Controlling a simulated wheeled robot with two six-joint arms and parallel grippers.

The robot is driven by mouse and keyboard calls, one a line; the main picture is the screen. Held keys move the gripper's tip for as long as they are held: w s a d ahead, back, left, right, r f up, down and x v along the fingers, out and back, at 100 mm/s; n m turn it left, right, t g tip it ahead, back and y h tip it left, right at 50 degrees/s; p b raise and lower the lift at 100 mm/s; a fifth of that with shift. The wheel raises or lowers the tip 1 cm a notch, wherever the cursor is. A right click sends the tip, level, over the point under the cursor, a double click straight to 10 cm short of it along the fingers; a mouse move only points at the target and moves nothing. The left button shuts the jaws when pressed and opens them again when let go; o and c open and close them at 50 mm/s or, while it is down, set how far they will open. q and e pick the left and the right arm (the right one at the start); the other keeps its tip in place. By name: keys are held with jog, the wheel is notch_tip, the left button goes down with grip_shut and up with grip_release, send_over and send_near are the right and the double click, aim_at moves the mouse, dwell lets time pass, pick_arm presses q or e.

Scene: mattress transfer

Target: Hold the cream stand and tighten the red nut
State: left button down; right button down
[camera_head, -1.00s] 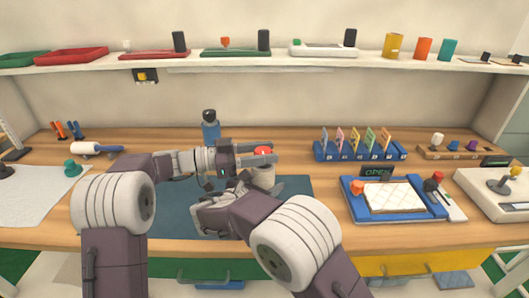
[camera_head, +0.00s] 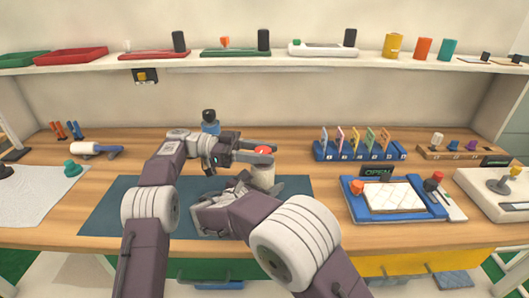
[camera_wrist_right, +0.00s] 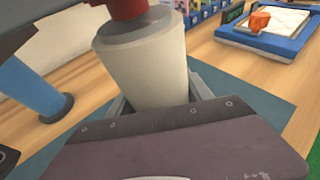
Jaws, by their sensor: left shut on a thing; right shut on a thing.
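The cream stand (camera_head: 263,179) is upright on the dark blue mat (camera_head: 115,205). In the right wrist view the cream stand (camera_wrist_right: 146,66) fills the middle, with the red nut (camera_wrist_right: 126,8) on its top, cut off by the upper edge. The red nut (camera_head: 263,150) also shows in the head view. My left gripper (camera_head: 262,153) reaches in from the left and is shut on the red nut. My right gripper (camera_head: 250,184) is low at the stand and shut on it; its own arm hides much of its fingers.
A blue bottle with a black cap (camera_head: 210,124) stands behind my left gripper. A blue rack with colored cards (camera_head: 360,154) and a blue tray with a white pad (camera_head: 395,198) lie to the right. A shelf (camera_head: 270,63) runs above the table.

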pick_arm(q)
jog(key=shift+r, duration=0.1)
jog(key=c, duration=0.9)
grip_release()
